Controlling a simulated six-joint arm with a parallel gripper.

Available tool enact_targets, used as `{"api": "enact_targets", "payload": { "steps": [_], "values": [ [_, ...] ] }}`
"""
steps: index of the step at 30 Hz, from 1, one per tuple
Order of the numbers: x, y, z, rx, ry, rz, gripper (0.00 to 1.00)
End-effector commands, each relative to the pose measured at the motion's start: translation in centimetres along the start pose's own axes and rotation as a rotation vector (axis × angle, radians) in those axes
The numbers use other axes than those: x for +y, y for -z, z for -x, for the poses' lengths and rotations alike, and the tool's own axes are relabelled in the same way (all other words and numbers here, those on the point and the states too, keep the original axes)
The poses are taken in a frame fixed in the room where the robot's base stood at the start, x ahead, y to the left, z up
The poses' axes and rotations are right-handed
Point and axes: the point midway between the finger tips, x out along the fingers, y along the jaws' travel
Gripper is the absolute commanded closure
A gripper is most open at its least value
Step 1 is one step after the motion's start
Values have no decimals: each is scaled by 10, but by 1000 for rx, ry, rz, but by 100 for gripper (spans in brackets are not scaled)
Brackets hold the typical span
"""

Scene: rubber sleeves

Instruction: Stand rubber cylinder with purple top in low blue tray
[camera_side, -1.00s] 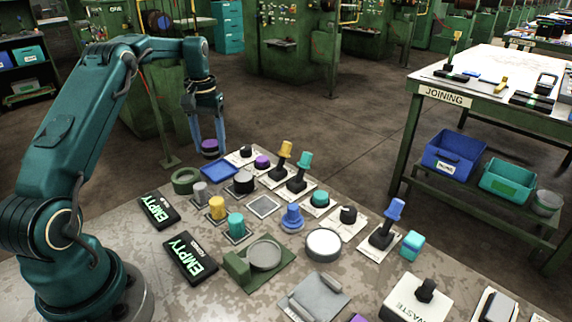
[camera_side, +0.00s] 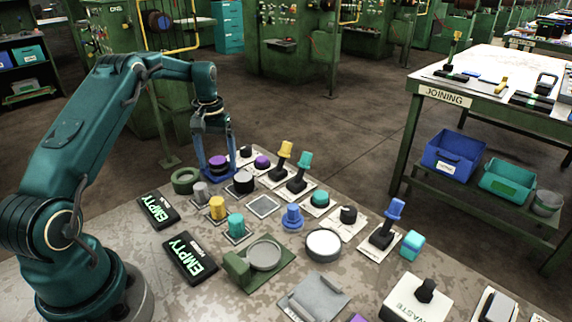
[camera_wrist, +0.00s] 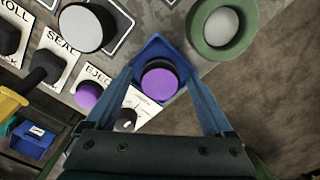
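The rubber cylinder with the purple top (camera_side: 218,162) stands upright in the low blue tray (camera_side: 206,171) at the far edge of the table. In the wrist view the purple top (camera_wrist: 160,82) faces the camera, with the tray's blue rim (camera_wrist: 153,44) around it. My gripper (camera_side: 217,160) points down, with one blue finger on each side of the cylinder. In the wrist view the fingers of my gripper (camera_wrist: 160,68) look apart from the cylinder, with narrow gaps, so it appears open. The cylinder's base is partly hidden.
A green ring (camera_side: 185,180) lies left of the tray. A black cylinder (camera_side: 243,182), a grey one (camera_side: 201,192) and a yellow one (camera_side: 217,208) stand close in front. A purple button (camera_side: 262,162) and levers stand to the right.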

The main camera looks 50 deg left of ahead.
Motion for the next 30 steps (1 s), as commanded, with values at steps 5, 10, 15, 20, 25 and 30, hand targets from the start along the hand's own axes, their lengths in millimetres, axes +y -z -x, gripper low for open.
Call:
{"api": "enact_targets", "payload": {
  "steps": [5,10,15,20,25,30],
  "values": [
    [0,0,0,0,0,0,11],
    [0,0,3,1,0,0,11],
    [0,1,24,5,0,0,11],
    [0,2,54,6,0,1,11],
    [0,1,70,2,1,1,11],
    [3,-1,82,6,0,-6,11]
  ]
}}
